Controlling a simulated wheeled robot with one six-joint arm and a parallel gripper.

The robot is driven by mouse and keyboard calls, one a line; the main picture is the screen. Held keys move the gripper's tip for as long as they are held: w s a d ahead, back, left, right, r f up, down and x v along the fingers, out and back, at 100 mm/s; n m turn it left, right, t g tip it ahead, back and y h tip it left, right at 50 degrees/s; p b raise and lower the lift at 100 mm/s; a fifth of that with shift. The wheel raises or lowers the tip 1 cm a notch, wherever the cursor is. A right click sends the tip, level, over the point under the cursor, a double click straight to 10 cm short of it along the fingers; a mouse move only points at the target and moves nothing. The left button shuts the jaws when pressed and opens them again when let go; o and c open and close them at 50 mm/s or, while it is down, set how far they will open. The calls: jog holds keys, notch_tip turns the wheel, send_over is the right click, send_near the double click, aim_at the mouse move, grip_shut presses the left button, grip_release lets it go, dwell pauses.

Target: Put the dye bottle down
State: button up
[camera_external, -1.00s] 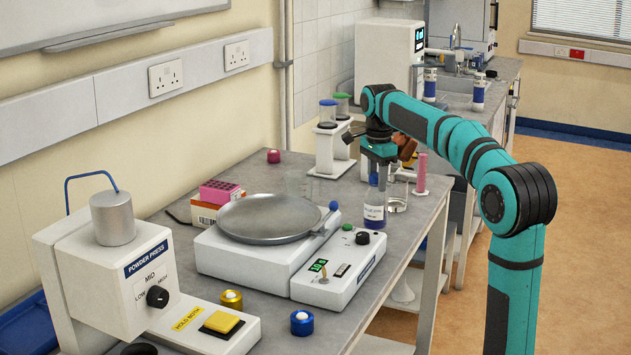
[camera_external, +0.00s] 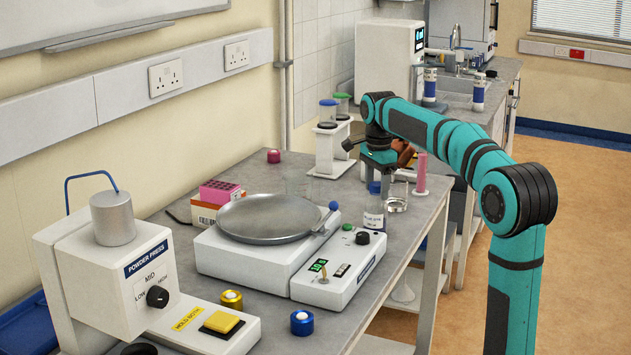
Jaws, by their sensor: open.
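The dye bottle (camera_external: 374,216), with a blue cap, a pale label and dark blue liquid at its base, stands upright on the bench. The exact gap between the fingers and the cap is too small to tell. The bottle's top is partly hidden by the gripper.
A glass beaker (camera_external: 397,196) and a pink cylinder on a stand (camera_external: 421,174) are close on the right. The round metal plate (camera_external: 268,217) on its white base and the control box (camera_external: 338,265) are on the left. The bench's right edge is near the bottle.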

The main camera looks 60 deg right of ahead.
notch_tip(320, 180, up, 12)
jog(key=shift+f, duration=0.15)
dwell(0.3)
jog(key=a+n+t+h, duration=0.3)
jog(key=a+n+t, duration=0.75)
jog(key=a, duration=1.65)
jog(key=s+a+f+n+t+y, duration=0.3)
jog(key=s+a+n+t, duration=0.4)
jog(key=s+a+n, duration=0.7)
jog(key=a+f+n, duration=0.1)
jog(key=a, duration=0.2)
jog(key=shift+s, duration=0.2)
